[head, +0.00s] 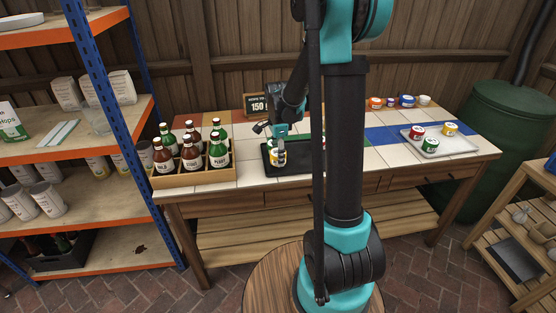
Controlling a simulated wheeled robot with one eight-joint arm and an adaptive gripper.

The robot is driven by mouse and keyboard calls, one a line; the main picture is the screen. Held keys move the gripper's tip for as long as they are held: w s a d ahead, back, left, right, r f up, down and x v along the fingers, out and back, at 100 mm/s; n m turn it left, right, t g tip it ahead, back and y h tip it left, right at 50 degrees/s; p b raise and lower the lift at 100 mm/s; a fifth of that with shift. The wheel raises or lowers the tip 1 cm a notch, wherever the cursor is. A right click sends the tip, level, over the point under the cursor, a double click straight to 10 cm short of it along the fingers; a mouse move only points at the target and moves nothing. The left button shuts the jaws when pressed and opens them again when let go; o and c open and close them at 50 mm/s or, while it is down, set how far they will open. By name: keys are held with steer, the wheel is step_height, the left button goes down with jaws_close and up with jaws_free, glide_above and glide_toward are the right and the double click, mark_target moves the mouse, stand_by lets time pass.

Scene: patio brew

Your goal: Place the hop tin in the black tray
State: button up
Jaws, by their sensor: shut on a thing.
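The black tray (292,172) lies on the tiled table top, to the right of the bottle crate and partly hidden behind my arm. My gripper (279,147) points down over the left part of this tray. It is shut on a small tin (278,157) with white and yellow on its side. The tin is at or just above the tray floor; I cannot tell whether it touches. Its label is too small to read, so I cannot confirm that it is the hop tin.
A wooden crate (196,181) of several bottles stands left of the black tray. A light tray (440,148) with red, green and yellow tins is at the right. Several small tins (391,102) stand at the back. A small sign (257,106) stands behind the black tray.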

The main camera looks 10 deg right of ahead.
steer(key=shift+f, duration=1.1)
steer(key=o, duration=1.2)
steer(key=shift+f, duration=0.15)
steer(key=shift+c, duration=0.2)
step_height(320, 180, up, 12)
steer(key=shift+r, duration=0.1)
steer(key=s+d+f+n+t, duration=0.2)
steer(key=s+f+n, duration=0.2)
steer(key=s+n, duration=0.4)
steer(key=s+d+f+n+t, duration=0.2)
steer(key=s+f+n, duration=0.3)
steer(key=s, duration=0.9)
steer(key=n, duration=0.3)
steer(key=shift+n, duration=0.4)
